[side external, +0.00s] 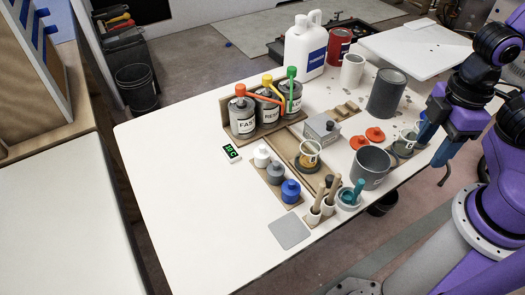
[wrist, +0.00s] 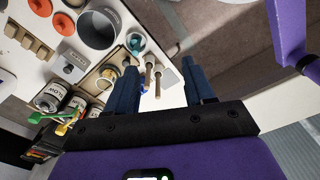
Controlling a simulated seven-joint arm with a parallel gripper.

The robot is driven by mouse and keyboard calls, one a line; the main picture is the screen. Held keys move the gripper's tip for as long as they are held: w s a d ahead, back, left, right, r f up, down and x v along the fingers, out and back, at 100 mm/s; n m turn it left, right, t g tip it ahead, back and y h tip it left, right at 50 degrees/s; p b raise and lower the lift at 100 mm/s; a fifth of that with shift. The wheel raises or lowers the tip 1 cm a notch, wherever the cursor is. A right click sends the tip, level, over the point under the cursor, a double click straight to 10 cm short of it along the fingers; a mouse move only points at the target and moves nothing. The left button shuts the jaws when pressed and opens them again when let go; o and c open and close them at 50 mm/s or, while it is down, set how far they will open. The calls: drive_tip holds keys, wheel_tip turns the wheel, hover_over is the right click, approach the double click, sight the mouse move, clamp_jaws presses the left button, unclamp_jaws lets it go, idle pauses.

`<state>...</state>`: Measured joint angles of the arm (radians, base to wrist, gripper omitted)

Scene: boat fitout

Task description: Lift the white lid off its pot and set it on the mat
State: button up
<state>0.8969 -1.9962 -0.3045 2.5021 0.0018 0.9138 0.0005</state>
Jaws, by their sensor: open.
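The white lid (side external: 262,153) sits on its small pot in a short row with a grey-lidded pot (side external: 275,171) and a blue-lidded pot (side external: 290,191), all on a wooden strip. The mat (side external: 289,231) is a bare grey square near the table's front edge. My gripper (side external: 430,153) is open and empty at the table's right side, well away from the white lid. In the wrist view my gripper (wrist: 160,64) shows its two fingers spread apart. The white lid cannot be made out there; part of the blue lid shows beside the left finger.
Brush holders (side external: 314,213) and a teal-handled tool (side external: 356,192) stand right of the mat. A grey bucket (side external: 371,168), an amber cup (side external: 309,154) and a metal box (side external: 321,129) lie between. Dispenser cans (side external: 243,122) stand behind. The table's left part is clear.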

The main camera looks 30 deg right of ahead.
idle(0.3)
drive_tip(key=shift+o, duration=1.4)
drive_tip(key=m+h, duration=0.2)
drive_tip(key=m, duration=2.4)
hover_over(262, 146)
drive_tip(key=f, duration=1.9)
drive_tip(key=shift+a+f, duration=0.4)
drive_tip(key=shift+d+f, duration=0.2)
drive_tip(key=shift+f, duration=1.15)
drive_tip(key=shift+d+f, duration=0.15)
drive_tip(key=shift+f, duration=1.15)
